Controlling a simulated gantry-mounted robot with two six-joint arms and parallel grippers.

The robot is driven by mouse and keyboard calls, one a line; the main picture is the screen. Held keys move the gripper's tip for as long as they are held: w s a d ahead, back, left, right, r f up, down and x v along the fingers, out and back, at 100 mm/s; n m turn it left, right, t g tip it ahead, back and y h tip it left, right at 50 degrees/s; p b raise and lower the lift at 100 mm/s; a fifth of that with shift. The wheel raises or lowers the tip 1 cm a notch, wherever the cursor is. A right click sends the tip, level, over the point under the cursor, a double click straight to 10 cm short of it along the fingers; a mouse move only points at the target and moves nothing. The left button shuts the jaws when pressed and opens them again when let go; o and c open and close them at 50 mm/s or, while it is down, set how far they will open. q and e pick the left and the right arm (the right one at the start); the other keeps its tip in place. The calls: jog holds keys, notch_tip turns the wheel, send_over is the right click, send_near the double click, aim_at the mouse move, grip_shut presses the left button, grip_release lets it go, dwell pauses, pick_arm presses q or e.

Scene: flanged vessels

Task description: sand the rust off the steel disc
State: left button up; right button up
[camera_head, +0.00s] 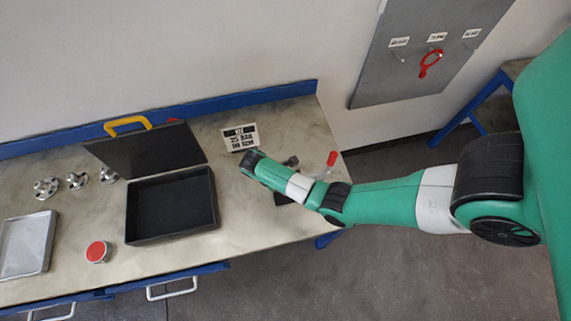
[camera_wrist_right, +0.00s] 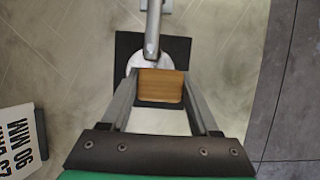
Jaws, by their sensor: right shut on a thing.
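My right gripper (camera_wrist_right: 161,78) is shut on a tan wooden-looking block (camera_wrist_right: 160,88). The block is between its two fingers, at the near edge of the steel disc (camera_wrist_right: 136,63). The disc is pale grey and lies on a black mat (camera_wrist_right: 178,50). A metal clamp arm (camera_wrist_right: 153,30) reaches over the disc and covers part of it. Block and gripper hide more of the disc, so I cannot tell how much rust is on it. In the head view my right arm hides the disc and gripper; a red clamp handle (camera_head: 332,158) shows beside it. My left gripper is not in view.
An open black case (camera_head: 170,208) lies mid-bench. A red-topped tin (camera_head: 98,252), a grey tray (camera_head: 27,243) and several flanged metal parts (camera_head: 77,181) are at left. A red tool (camera_head: 430,63) hangs on a wall board.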

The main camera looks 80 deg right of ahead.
jog(key=r+p, duration=0.1)
jog(key=r, duration=0.1)
jog(key=r+p, duration=0.1)
jog(key=shift+s+a+r+p, duration=0.2)
jog(key=shift+a+r+p, duration=0.05)
jog(key=shift+a+p, duration=0.05)
notch_tip(320, 180, up, 5)
jog(key=p, duration=0.5)
